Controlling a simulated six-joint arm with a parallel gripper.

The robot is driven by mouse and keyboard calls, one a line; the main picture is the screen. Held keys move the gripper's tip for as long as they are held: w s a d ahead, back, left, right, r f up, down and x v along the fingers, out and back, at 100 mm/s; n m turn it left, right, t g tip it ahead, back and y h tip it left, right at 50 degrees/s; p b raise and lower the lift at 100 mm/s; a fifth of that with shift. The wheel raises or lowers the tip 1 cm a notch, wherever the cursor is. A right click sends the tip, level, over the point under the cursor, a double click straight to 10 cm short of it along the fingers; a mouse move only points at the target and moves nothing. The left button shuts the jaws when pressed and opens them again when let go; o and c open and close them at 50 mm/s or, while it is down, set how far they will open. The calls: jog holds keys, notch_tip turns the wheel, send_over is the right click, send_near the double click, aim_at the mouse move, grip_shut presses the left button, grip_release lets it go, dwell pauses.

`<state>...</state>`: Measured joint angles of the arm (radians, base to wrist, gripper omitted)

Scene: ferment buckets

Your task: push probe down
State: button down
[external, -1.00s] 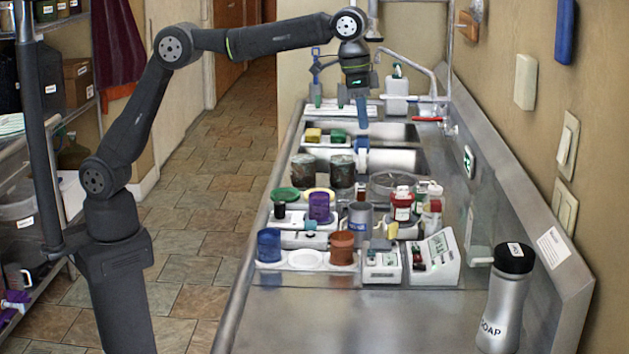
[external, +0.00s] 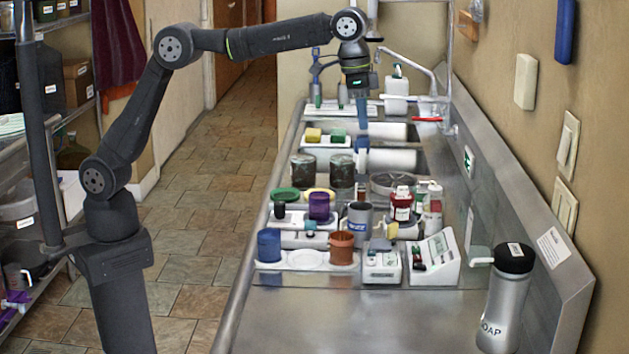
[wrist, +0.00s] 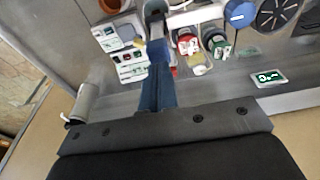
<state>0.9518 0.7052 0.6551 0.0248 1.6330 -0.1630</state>
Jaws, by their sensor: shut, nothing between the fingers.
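My gripper (external: 361,122) hangs from my arm over the sink end of the counter, with blue fingers pointing down. In the wrist view its blue fingers (wrist: 158,50) are together with nothing visible between them. I cannot identify the probe with certainty. Two white meters with small screens, a left one (external: 383,262) and a right one (external: 436,260), stand at the front of the group of items; one meter also shows in the wrist view (wrist: 130,65). A slender dark object with a blue part (external: 362,152) shows below the fingers in the external view; I cannot tell whether they touch.
A soap bottle (external: 505,298) stands at the front right. The front counter (external: 340,320) is clear.

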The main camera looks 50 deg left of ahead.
aim_at(360, 135)
jog(key=shift+f, duration=0.15)
jog(key=shift+f, duration=3.2)
jog(key=shift+r, duration=2.55)
